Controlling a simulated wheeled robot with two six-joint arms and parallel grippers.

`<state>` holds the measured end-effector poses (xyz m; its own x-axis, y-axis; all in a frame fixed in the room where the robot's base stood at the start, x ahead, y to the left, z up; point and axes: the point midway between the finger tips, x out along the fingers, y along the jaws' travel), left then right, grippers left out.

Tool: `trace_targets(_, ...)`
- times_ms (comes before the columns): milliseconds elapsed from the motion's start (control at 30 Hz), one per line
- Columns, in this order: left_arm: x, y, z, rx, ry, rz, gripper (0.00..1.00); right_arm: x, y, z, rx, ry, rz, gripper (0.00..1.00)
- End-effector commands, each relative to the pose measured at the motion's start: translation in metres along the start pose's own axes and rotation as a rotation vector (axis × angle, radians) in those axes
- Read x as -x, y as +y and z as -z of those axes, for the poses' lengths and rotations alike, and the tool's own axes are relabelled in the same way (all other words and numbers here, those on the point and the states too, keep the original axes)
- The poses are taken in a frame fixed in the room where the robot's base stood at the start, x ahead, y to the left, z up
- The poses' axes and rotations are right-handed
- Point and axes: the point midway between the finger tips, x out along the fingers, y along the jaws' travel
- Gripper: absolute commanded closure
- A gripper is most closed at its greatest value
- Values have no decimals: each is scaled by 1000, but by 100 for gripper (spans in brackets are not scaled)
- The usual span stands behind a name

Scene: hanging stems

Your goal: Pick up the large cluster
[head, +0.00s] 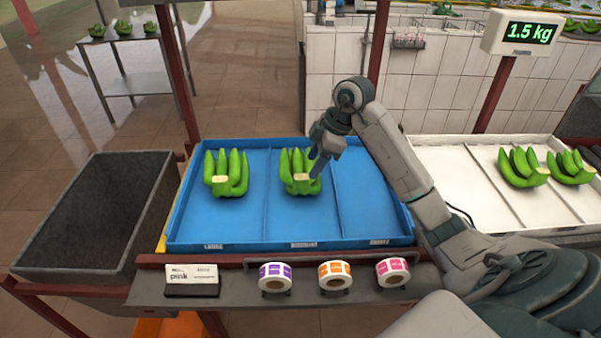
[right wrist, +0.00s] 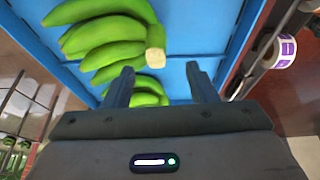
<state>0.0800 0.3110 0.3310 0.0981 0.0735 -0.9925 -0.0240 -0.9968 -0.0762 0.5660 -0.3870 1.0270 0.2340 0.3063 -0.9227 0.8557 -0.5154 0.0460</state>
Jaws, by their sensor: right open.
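A green banana cluster (head: 299,170) lies in the middle lane of the blue tray, its cut crown toward the front. Another green cluster (head: 227,172) of similar look lies in the left lane. Two more clusters, one (head: 520,166) beside another (head: 570,167), lie in the white tray at right. My right gripper (head: 318,165) is open, at the right side of the middle cluster. In the right wrist view, green bananas (right wrist: 105,38) with a pale crown lie just beyond the open fingers (right wrist: 160,86), with more green between them. My left gripper is not in view.
The blue tray (head: 353,230) has low dividers, and its right lane is empty. A dark empty bin (head: 95,215) stands at left. Label rolls, purple (head: 274,277), orange (head: 334,275) and pink (head: 392,271), line the front ledge. A scale display (head: 523,34) reads 1.5 kg.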

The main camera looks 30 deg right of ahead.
Motion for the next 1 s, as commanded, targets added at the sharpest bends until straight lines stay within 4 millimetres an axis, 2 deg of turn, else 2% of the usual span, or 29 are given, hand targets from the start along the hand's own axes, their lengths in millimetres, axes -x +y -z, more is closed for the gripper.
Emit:
trace_targets(233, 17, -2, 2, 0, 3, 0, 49, -28, 4, 2, -3, 1, 5, 48)
trace_targets(400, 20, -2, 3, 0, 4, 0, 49, -49, 4, 1, -1, 0, 2, 48)
trace_targets(667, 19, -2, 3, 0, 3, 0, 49, -54, 5, 0, 1, 0, -1, 48)
trace_targets(767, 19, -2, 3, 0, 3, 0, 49, -53, 5, 0, 1, 0, -1, 64)
trace_targets(933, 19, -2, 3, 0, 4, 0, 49, -53, 5, 0, 1, 0, -1, 97)
trace_targets(1000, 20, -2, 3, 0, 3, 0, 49, -51, 5, 2, 4, 2, -5, 100)
